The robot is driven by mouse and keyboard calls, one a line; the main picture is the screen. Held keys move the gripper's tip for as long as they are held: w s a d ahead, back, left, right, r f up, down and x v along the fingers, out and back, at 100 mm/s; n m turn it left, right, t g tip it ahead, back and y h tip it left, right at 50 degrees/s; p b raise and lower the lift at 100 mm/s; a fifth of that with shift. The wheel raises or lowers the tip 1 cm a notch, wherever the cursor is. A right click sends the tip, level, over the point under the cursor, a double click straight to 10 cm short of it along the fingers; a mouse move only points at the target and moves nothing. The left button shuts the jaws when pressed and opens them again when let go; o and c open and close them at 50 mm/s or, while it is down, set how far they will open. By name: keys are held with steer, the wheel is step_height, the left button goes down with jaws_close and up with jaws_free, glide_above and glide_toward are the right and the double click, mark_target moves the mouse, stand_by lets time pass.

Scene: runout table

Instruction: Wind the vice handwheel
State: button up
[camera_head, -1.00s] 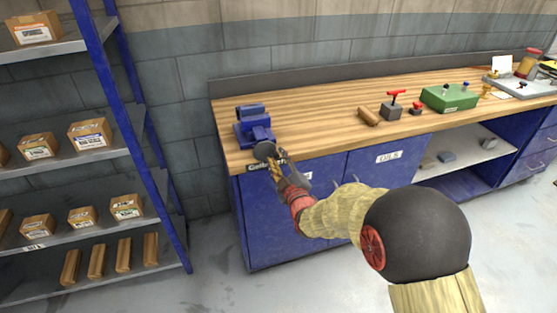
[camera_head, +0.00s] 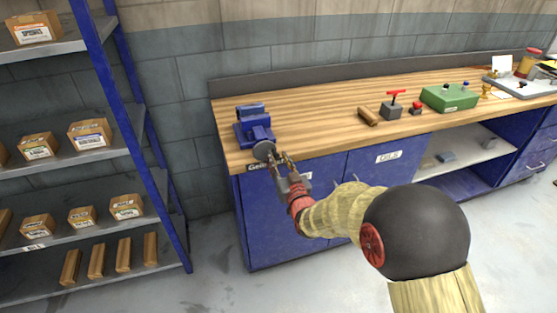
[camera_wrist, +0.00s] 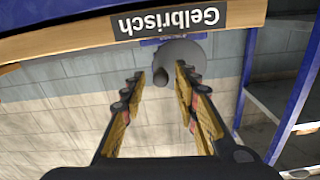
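The blue vice (camera_head: 254,122) stands at the left front corner of the wooden bench. Its round grey handwheel (camera_head: 263,150) faces out at the bench's front edge. My gripper (camera_head: 282,156) is just right of and below the wheel. In the wrist view my gripper (camera_wrist: 159,76) is open, one finger on each side of the handle, with gaps showing. I cannot tell how deep the handle reaches between the fingertips.
The wooden benchtop (camera_head: 310,115) has a brown block (camera_head: 368,116), a red-handled device (camera_head: 394,107) and a green box (camera_head: 449,97) further right. A blue-framed shelf (camera_head: 110,80) with boxes stands on the left. Blue cabinet doors (camera_head: 300,220) lie below the bench.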

steer(key=m, duration=0.5)
steer(key=shift+m, duration=0.3)
steer(key=m, duration=0.6)
steer(key=c, duration=0.4)
steer(key=c, duration=0.3)
jaws_close()
steer(key=shift+r, duration=0.1)
steer(key=shift+a+r+n, duration=0.1)
steer(key=shift+r+n, duration=0.15)
steer(key=shift+n, duration=0.6)
steer(key=shift+a+r+n, duration=0.1)
steer(key=shift+r+n, duration=0.1)
steer(key=shift+n, duration=0.65)
